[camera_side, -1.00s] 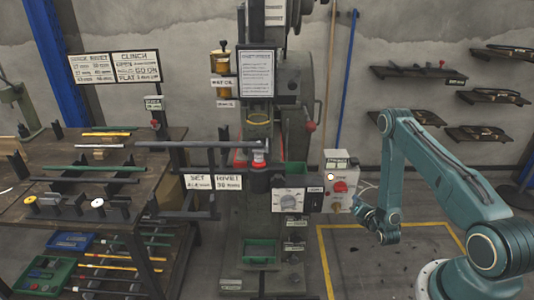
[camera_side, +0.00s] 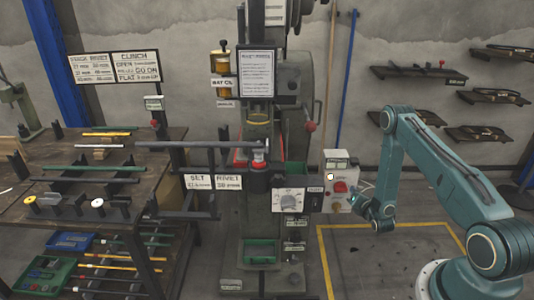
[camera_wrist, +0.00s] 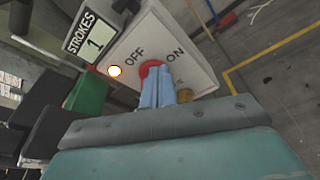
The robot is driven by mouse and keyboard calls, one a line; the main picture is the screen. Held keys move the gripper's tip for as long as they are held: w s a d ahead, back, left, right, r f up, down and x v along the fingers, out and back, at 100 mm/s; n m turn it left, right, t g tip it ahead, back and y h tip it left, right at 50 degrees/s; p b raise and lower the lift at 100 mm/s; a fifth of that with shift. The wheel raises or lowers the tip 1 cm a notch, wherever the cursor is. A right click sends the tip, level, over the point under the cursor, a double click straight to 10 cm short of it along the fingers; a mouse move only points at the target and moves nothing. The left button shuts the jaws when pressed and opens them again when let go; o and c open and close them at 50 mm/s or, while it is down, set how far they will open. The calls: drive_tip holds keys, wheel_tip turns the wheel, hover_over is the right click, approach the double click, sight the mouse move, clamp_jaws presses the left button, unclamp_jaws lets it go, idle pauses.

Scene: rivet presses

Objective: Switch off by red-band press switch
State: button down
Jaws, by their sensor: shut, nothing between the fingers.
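The switch box (camera_side: 338,172) is pale with a red knob (camera_side: 340,187) and stands at the right of the central press (camera_side: 258,100). In the wrist view the box face (camera_wrist: 200,70) reads OFF on the left and ON on the right. The red knob (camera_wrist: 150,66) sits between and below these words, partly hidden by my fingers. A round lamp (camera_wrist: 114,71) beside OFF glows pale. My gripper (camera_wrist: 158,78) is shut and empty, its blue fingertips overlapping the knob; contact cannot be told. In the side view my gripper (camera_side: 356,200) is at the box's right front.
A strokes counter (camera_wrist: 97,40) reading 1 sits beside the box face. A green part (camera_wrist: 88,92) and dark parts are to its left. A workbench (camera_side: 30,210) with several rods stands at the left.

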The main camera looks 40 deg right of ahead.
drive_tip(key=shift+r+x, duration=0.25)
drive_tip(key=shift+x, duration=0.8)
drive_tip(key=shift+d, duration=0.1)
drive_tip(key=shift+w+a+f, duration=0.25)
drive_tip(key=shift+a+f, duration=0.05)
idle(0.6)
drive_tip(key=shift+w+a+r, duration=0.35)
drive_tip(key=shift+w+r, duration=0.05)
drive_tip(key=shift+r, duration=0.1)
idle(0.5)
drive_tip(key=shift+w+a+r, duration=0.2)
drive_tip(key=shift+w+a, duration=0.25)
idle(0.7)
drive_tip(key=shift+r, duration=0.35)
drive_tip(key=shift+s, duration=0.15)
idle(0.5)
drive_tip(key=shift+s+a, duration=2.05)
drive_tip(key=shift+a, duration=0.05)
drive_tip(key=shift+m, duration=0.3)
